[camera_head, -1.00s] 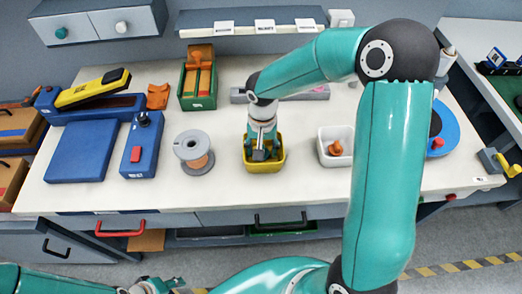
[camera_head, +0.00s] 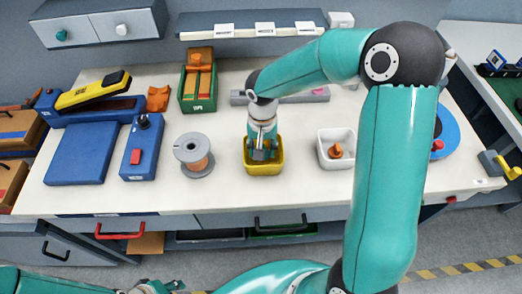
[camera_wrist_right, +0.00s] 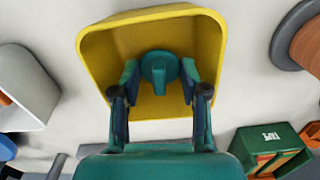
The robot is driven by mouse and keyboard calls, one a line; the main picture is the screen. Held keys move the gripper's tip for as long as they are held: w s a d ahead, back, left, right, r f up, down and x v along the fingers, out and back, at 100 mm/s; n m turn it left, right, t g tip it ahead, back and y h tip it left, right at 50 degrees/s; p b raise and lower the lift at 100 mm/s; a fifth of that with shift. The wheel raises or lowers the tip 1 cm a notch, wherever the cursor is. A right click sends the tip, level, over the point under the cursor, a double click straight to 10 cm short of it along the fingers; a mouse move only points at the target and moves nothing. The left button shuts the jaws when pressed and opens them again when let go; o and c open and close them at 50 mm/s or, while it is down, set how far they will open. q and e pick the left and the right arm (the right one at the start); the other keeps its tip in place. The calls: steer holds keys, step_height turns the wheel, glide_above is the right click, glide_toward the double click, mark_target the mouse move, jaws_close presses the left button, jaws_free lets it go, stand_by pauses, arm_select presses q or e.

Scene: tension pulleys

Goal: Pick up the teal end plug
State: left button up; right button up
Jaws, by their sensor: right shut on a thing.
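The teal end plug (camera_wrist_right: 159,68) lies in the yellow bin (camera_wrist_right: 205,22) in the right wrist view, between the two fingertips of my right gripper (camera_wrist_right: 159,78). The gripper is shut on it, with a fingertip at each side. In the head view my right gripper (camera_head: 262,150) points down into the yellow bin (camera_head: 264,169) and hides the plug. My left gripper (camera_head: 152,286) shows only in part at the bottom edge of the head view, far from the bin; its fingers are not clear.
A grey spool (camera_head: 194,153) stands left of the yellow bin. A white bin (camera_head: 328,157) with an orange part (camera_head: 336,150) stands to the right. A green box (camera_head: 198,104) and a long grey bar (camera_head: 300,96) are behind. The bench front is clear.

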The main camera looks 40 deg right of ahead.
arm_select(q)
steer(key=shift+f+b, duration=0.3)
arm_select(e)
step_height(320, 180, up, 19)
stand_by(0.5)
